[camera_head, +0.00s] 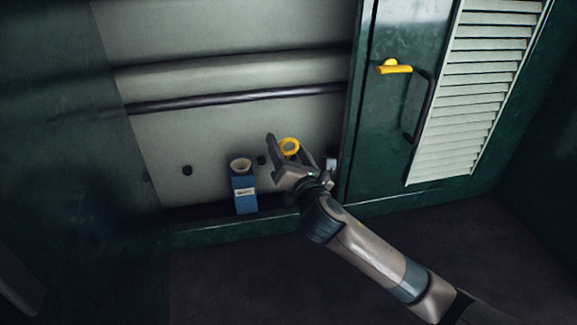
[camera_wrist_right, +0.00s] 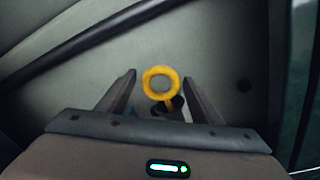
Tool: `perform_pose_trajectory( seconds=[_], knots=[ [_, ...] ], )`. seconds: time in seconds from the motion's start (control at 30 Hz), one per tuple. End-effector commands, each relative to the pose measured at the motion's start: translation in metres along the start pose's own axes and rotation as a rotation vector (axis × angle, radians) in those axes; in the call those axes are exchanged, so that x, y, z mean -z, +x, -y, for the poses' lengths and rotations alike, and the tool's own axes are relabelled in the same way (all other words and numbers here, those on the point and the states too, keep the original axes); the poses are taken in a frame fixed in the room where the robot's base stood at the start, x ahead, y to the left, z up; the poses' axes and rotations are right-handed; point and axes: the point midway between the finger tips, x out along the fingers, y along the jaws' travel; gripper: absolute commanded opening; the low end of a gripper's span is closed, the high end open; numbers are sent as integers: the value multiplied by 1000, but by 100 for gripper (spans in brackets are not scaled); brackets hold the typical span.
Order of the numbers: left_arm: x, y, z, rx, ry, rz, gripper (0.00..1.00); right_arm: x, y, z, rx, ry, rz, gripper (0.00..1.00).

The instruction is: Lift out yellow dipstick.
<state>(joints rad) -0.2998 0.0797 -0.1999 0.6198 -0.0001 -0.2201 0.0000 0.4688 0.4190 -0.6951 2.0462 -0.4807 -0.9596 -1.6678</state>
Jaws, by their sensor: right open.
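The yellow dipstick shows as a yellow ring handle (camera_head: 289,146) in the head view, near the lower part of the pale panel. The ring also shows in the right wrist view (camera_wrist_right: 161,83), above a dark piece that looks like a tube top. My right gripper (camera_head: 291,146) is open, with one finger on each side of the ring as seen in the wrist view. I cannot tell whether a finger touches it. The dipstick's lower part is hidden behind my gripper.
A blue box-shaped container (camera_head: 244,193) with a round opening stands left of my right gripper. A dark pipe (camera_head: 235,99) crosses the pale panel (camera_head: 230,135) above.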

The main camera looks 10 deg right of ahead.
Motion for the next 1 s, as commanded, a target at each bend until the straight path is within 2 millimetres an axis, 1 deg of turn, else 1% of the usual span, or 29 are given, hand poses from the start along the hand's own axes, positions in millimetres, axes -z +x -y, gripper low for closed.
perform_pose_trajectory(
  seconds=[0.1,0.13,0.17,0.2,0.27,0.3,0.33,0.37,0.6,0.77,0.87,1.0],
  knots=[
    [0,0,0,0,0,0,31,0,0,0,0,0,0,60],
    [0,0,0,0,0,0,31,0,0,0,0,0,0,55],
    [0,0,0,0,0,0,31,0,0,0,0,0,0,48],
    [0,0,0,0,0,0,31,0,0,0,0,0,0,38],
    [0,0,0,0,0,0,31,0,0,0,0,0,0,24],
    [0,0,0,0,0,0,31,0,0,0,0,0,0,14],
    [0,0,0,0,0,0,31,0,0,0,0,0,0,7],
    [0,0,0,0,0,0,31,0,0,0,0,0,1,3],
    [0,0,0,0,0,1,31,-1,0,0,0,0,1,3],
    [0,1,0,0,0,0,31,-6,0,-3,-1,0,3,3],
    [0,2,0,0,0,0,31,-12,0,-7,-2,1,3,3],
    [-1,6,0,0,0,0,31,-28,0,-16,-4,0,4,3]
  ],
)
